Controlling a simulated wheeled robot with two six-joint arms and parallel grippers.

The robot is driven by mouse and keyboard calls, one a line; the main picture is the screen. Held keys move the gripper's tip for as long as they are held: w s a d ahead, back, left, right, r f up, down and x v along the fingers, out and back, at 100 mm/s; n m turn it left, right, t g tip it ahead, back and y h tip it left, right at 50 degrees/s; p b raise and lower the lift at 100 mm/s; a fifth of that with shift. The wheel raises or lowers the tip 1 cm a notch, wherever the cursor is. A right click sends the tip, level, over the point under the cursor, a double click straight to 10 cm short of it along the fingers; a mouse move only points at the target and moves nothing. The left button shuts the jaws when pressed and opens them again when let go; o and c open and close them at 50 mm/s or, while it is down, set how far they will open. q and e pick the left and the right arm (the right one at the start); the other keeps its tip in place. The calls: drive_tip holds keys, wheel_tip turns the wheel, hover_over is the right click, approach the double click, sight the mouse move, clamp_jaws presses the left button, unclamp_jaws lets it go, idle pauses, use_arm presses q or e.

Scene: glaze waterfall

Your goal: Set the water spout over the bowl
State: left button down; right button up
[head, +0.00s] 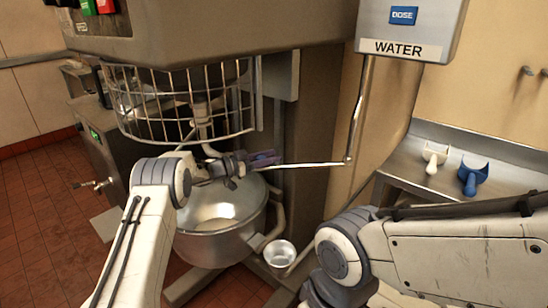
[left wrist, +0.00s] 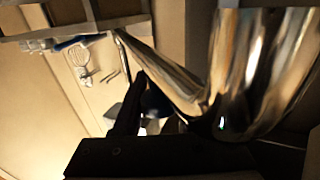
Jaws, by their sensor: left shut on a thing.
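The water spout (head: 312,165) is a thin shiny metal tube. It runs left from the bottom of an upright pipe (head: 358,112) below the WATER box. My left gripper (head: 264,159) is shut on the spout near its left end, which the gripper partly hides. The steel mixer bowl (head: 245,222) stands below, and the gripped end appears above its right back rim. I cannot tell exactly how far it reaches over the opening. In the left wrist view the shiny curved spout (left wrist: 175,80) shows close up beside a dark finger. My right gripper is not in view.
The mixer's wire guard (head: 180,105) hangs above the bowl, close to my left arm. A small metal cup (head: 280,253) is at the bowl's right. A steel counter (head: 500,146) at right holds a white scoop (head: 435,156) and a blue scoop (head: 472,178).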

use_arm(q)
drive_tip(key=shift+w+a+r, duration=0.15)
drive_tip(key=shift+a, duration=0.1)
drive_tip(key=shift+c, duration=2.2)
unclamp_jaws()
drive_tip(key=shift+d, duration=0.15)
drive_tip(key=v, duration=1)
drive_tip(key=shift+s+b, duration=0.25)
drive_tip(key=shift+b, duration=0.05)
